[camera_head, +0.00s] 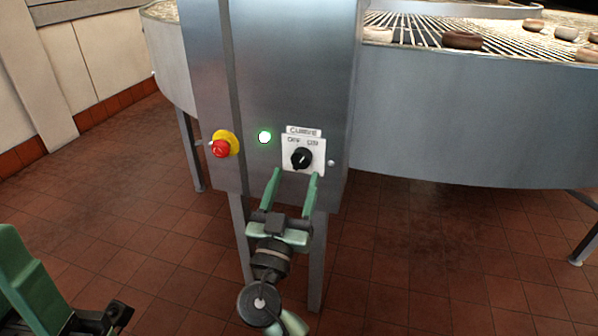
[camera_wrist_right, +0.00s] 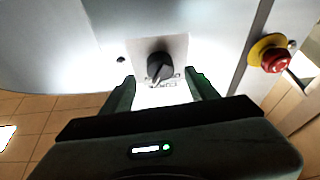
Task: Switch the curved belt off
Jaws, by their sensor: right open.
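The control box (camera_head: 290,60) is a grey metal cabinet in the head view. On its front is a black rotary knob (camera_head: 301,158) on a white plate (camera_head: 291,151), under a label that seems to read "CURVE". The knob's pale mark points up and to the right; the plate's small lettering is blurred. My right gripper (camera_head: 295,175) is open and empty, just below and in front of the knob. In the right wrist view the knob (camera_wrist_right: 160,67) shows beyond the gap between the fingers (camera_wrist_right: 165,86).
A red stop button (camera_head: 220,148) on a yellow base sticks out left of the lamp. The curved belt (camera_head: 405,28) carries several brown and pale pieces behind a metal side wall (camera_head: 460,120). My green left arm part is at bottom left. The tiled floor (camera_head: 420,270) is clear.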

